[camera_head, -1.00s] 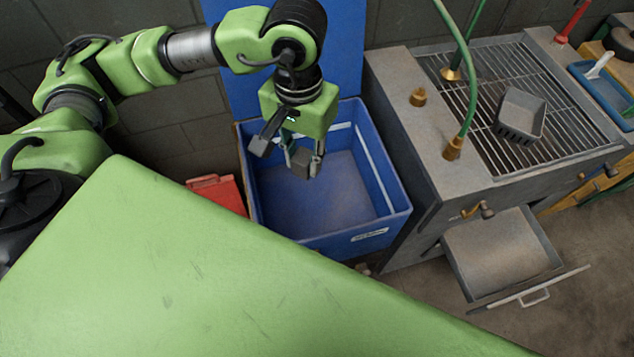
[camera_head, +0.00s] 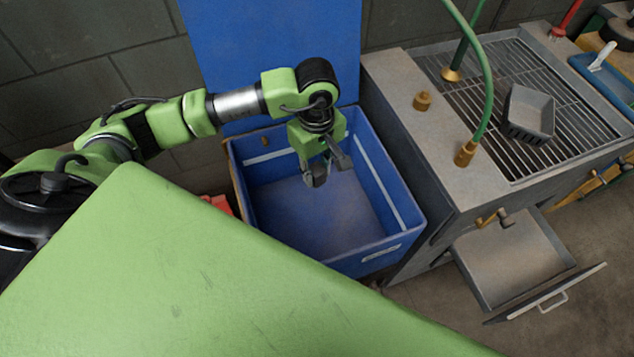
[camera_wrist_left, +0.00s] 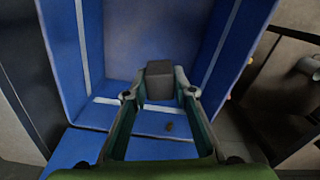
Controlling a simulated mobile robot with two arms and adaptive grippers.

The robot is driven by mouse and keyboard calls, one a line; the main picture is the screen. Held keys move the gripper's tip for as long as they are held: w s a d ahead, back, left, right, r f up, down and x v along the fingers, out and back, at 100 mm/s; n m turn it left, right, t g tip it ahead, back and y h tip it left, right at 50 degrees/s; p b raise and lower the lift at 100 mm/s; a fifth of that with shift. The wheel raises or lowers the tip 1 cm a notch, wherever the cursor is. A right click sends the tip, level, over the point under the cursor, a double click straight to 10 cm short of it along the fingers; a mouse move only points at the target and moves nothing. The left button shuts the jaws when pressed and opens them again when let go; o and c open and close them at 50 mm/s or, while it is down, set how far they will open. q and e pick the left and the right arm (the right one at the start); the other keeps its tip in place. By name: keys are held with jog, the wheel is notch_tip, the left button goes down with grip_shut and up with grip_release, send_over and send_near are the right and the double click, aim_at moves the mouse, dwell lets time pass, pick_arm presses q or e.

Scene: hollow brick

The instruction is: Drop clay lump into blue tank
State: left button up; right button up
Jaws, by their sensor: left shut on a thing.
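The blue tank (camera_head: 394,240) stands open on the floor, with its blue lid (camera_head: 270,60) raised against the wall behind. My left gripper (camera_head: 325,175) points down into the tank opening. It is shut on a grey, block-like clay lump (camera_wrist_left: 160,80), which shows between the fingertips in the left wrist view. In the head view the lump is small and partly hidden by the fingers. The tank floor beneath shows no other object. My right gripper is not in view.
A grey workbench with a metal grate (camera_head: 490,100) stands right of the tank. A grey tray (camera_head: 530,115) sits on the grate and green hoses rise from the bench. An open drawer (camera_head: 515,255) juts from its front. A red object (camera_head: 218,203) lies left of the tank.

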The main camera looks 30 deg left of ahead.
aim_at(317, 161)
pick_arm(q)
jog(key=w+r+n, duration=0.1)
jog(key=n, duration=0.1)
jog(key=w+a+r+n+p, duration=0.1)
jog(key=n, duration=0.1)
jog(key=shift+r, duration=0.15)
jog(key=f, duration=0.2)
jog(key=f+n+b, duration=0.1)
jog(key=w+f+n+b, duration=0.1)
jog(key=f, duration=0.1)
jog(key=shift+a+f, duration=0.3)
jog(key=shift+f, duration=0.05)
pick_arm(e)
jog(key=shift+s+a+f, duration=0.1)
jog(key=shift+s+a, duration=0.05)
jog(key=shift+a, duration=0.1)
pick_arm(q)
jog(key=shift+s, duration=0.1)
jog(key=o, duration=1.2)
jog(key=shift+o, duration=0.2)
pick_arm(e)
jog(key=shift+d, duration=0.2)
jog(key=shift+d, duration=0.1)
pick_arm(q)
notch_tip(317, 161, up, 12)
